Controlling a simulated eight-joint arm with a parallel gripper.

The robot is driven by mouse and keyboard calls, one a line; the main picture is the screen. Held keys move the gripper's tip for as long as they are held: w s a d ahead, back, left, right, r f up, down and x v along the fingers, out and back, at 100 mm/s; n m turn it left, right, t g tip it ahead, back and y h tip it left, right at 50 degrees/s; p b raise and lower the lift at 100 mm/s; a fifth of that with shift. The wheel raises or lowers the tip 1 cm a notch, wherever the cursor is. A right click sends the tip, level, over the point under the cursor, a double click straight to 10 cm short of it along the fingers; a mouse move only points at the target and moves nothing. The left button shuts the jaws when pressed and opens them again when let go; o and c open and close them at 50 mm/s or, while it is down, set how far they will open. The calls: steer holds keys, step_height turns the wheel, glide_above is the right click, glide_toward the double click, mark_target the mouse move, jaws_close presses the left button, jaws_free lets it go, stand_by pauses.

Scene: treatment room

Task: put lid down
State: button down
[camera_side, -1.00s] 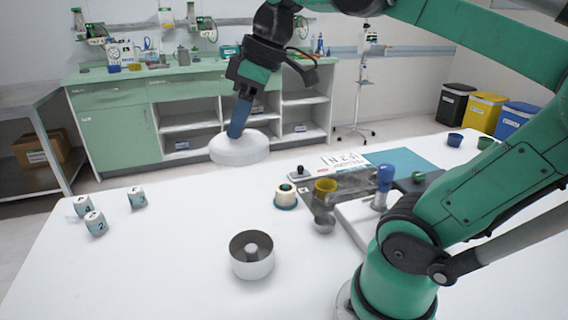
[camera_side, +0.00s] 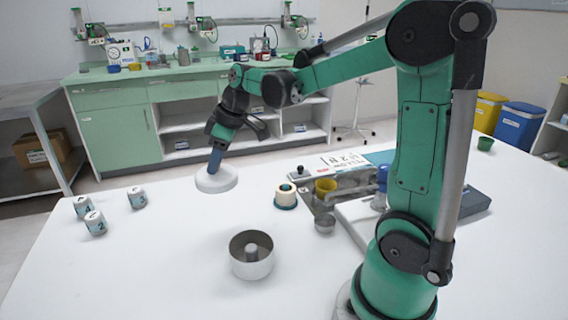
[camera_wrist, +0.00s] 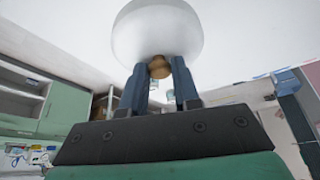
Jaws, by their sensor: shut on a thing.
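The white round lid (camera_side: 216,179) is at the tips of my gripper (camera_side: 215,163), at the back edge of the white table. In the wrist view the lid (camera_wrist: 158,32) fills the top middle. The blue fingers of my gripper (camera_wrist: 160,70) are shut on its small tan knob. I cannot tell for sure whether the lid touches the table. A round metal pot (camera_side: 251,256) with a post in its middle stands uncovered on the table, in front and to the right of the lid.
The table between jars and pot is clear.

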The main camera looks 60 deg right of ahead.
step_height(320, 180, down, 12)
steer(key=shift+f, duration=0.25)
stand_by(0.4)
steer(key=shift+f, duration=0.15)
steer(key=c, duration=0.6)
jaws_free()
steer(key=shift+c, duration=0.2)
steer(key=v, duration=1.1)
steer(key=s+a+r+m+t+h, duration=0.1)
steer(key=s+a+r+m+t, duration=0.1)
steer(key=a, duration=0.9)
steer(key=s+m+t, duration=0.1)
steer(key=s+m, duration=0.1)
steer(key=s, duration=0.1)
steer(key=shift+s+r+h, duration=0.2)
steer(key=shift+r+h, duration=0.05)
steer(key=shift+h, duration=0.15)
